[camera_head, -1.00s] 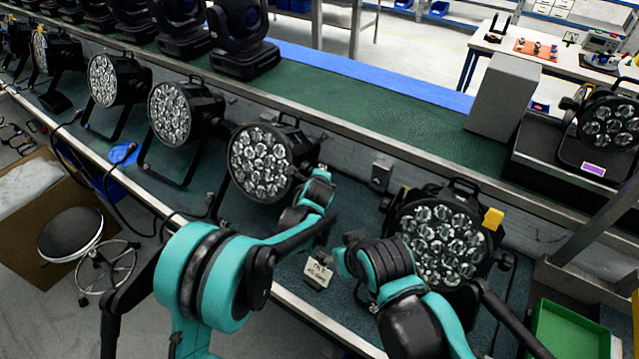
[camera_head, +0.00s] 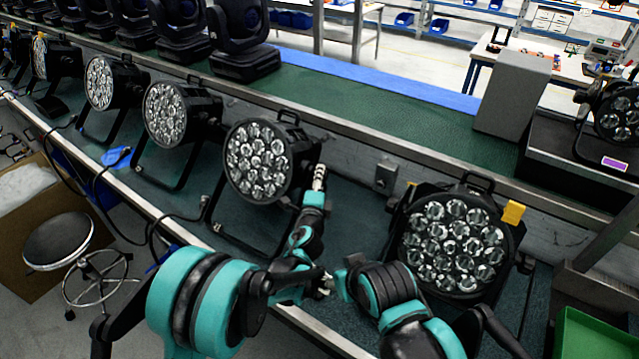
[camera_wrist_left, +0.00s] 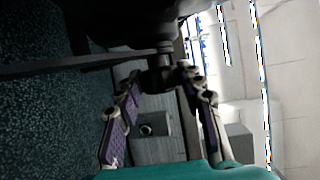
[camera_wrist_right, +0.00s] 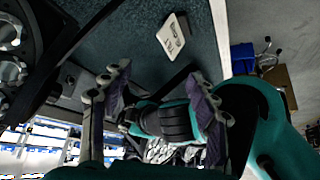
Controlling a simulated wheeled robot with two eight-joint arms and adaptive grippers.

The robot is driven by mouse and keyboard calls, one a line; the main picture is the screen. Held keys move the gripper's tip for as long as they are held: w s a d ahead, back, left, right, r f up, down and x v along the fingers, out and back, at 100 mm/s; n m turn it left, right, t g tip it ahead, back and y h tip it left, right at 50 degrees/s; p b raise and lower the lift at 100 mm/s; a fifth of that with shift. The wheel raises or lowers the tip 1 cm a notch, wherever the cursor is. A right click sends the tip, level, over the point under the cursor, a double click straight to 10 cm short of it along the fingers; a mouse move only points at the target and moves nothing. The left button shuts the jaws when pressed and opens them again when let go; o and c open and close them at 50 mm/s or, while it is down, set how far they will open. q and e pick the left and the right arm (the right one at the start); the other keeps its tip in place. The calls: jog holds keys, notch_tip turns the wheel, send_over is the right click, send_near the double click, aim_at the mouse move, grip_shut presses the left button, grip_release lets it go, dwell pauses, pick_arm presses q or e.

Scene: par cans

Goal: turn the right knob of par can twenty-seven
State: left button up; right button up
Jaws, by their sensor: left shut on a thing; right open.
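The black par can (camera_head: 258,160) with round clear lenses stands in the middle of the bench in the head view. My left gripper (camera_head: 319,178) is at its right side. In the left wrist view, the left gripper's fingertips (camera_wrist_left: 157,82) are closed in on a dark knob (camera_wrist_left: 158,70) under the black housing. My right gripper (camera_wrist_right: 157,80) is open and empty, with my left arm beyond its fingers in the right wrist view. I cannot read a number on any par can. A white label card (camera_wrist_right: 173,35) lies on the bench, its text too small to read.
Another par can (camera_head: 452,245) with a yellow tag stands close to the right of my arms. More par cans (camera_head: 170,113) line the bench to the left. A grey box (camera_head: 512,95) stands on the back shelf. A stool (camera_head: 58,242) is on the floor.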

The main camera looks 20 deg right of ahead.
pick_arm(q)
jog(key=shift+c, duration=0.2)
dwell(0.3)
jog(key=o, duration=1.2)
jog(key=shift+a, duration=0.1)
jog(key=f+v, duration=0.1)
jog(key=v, duration=1)
jog(key=shift+s+a+r, duration=0.15)
jog(key=shift+s+r, duration=0.2)
jog(key=shift+s, duration=0.1)
